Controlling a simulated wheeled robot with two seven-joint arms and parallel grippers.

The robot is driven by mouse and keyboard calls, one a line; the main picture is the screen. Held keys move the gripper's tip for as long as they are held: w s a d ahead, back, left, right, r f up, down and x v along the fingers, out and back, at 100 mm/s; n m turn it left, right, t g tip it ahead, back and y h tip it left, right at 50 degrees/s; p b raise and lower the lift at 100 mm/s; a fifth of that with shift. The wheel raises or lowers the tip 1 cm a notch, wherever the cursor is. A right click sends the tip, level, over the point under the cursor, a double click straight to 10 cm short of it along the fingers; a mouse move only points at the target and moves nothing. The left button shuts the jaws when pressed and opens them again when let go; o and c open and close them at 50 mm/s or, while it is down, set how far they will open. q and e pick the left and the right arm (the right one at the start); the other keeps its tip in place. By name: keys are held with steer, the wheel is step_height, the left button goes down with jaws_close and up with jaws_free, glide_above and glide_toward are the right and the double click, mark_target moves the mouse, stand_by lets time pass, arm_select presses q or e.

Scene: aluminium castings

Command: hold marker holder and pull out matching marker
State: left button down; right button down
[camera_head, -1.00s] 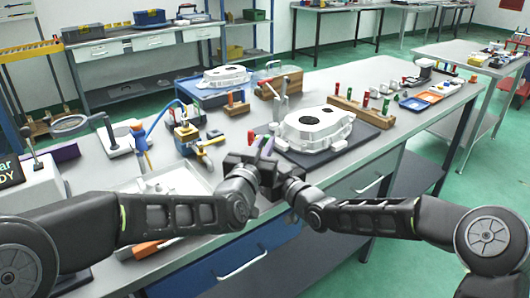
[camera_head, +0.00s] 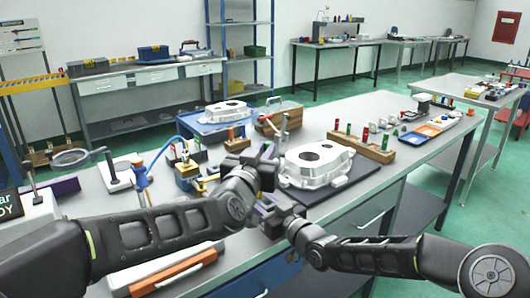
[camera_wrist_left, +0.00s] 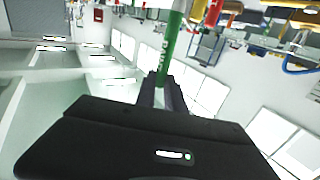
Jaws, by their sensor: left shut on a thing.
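My left gripper (camera_head: 266,153) is raised over the near part of the bench, left of the white casting. In the left wrist view, its fingers (camera_wrist_left: 163,95) are shut on a green marker (camera_wrist_left: 168,47) with lettering on its barrel. In the head view the marker is too small and hidden to make out clearly. My right gripper (camera_head: 273,212) is just below the left one, near the bench's front edge. A small purple patch shows at it. I cannot tell whether it is a held marker holder or part of the gripper, nor how far the jaws are open.
A white casting (camera_head: 316,165) lies on a dark mat right of my grippers. A wooden block (camera_head: 362,148) with coloured pegs stands behind it.

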steer(key=c, duration=0.8)
jaws_free()
steer(key=v, duration=1.2)
steer(key=shift+s+f, duration=0.1)
